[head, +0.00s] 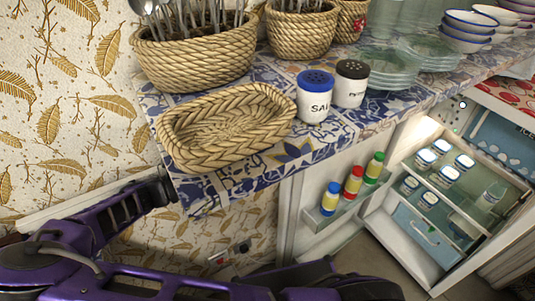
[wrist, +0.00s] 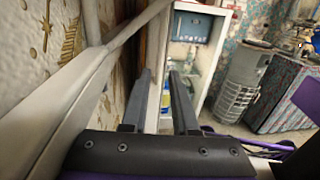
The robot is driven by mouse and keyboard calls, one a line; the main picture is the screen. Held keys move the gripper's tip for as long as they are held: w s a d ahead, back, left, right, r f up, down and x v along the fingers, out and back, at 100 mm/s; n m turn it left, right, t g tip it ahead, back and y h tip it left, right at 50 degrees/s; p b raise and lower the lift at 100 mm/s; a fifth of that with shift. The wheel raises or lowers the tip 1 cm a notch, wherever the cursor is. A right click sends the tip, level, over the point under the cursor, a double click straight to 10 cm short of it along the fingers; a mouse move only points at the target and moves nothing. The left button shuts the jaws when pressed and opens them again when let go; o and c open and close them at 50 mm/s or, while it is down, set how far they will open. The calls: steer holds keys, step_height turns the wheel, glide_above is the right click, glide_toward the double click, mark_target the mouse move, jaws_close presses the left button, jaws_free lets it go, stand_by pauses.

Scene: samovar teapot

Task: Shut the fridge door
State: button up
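The fridge (head: 395,225) stands open under the counter at the right of the head view, its lit inside showing jars and a drawer. Its white door (head: 318,190) stands open to the left of the inside, with blue-, red- and green-capped bottles on its shelf. My purple arm fills the lower left of the head view, near the counter's left corner. I cannot tell how far the fingers are from the door.
The tiled counter (head: 225,190) carries a woven tray (head: 225,150), salt (head: 314,112) and pepper shakers (head: 350,98), baskets and stacked dishes. A patterned wall (head: 55,120) is close on the left. In the wrist view, a grey ribbed cylinder (wrist: 240,85) stands on open floor (wrist: 222,126).

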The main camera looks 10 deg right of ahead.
steer(key=d, duration=0.4)
steer(key=w+d, duration=0.1)
steer(key=d, duration=0.2)
steer(key=w+d, duration=0.1)
steer(key=d, duration=0.3)
steer(key=shift+w+d+b, duration=0.1)
steer(key=shift+d+b, duration=0.25)
steer(key=shift+b, duration=0.05)
jaws_close()
stand_by(0.9)
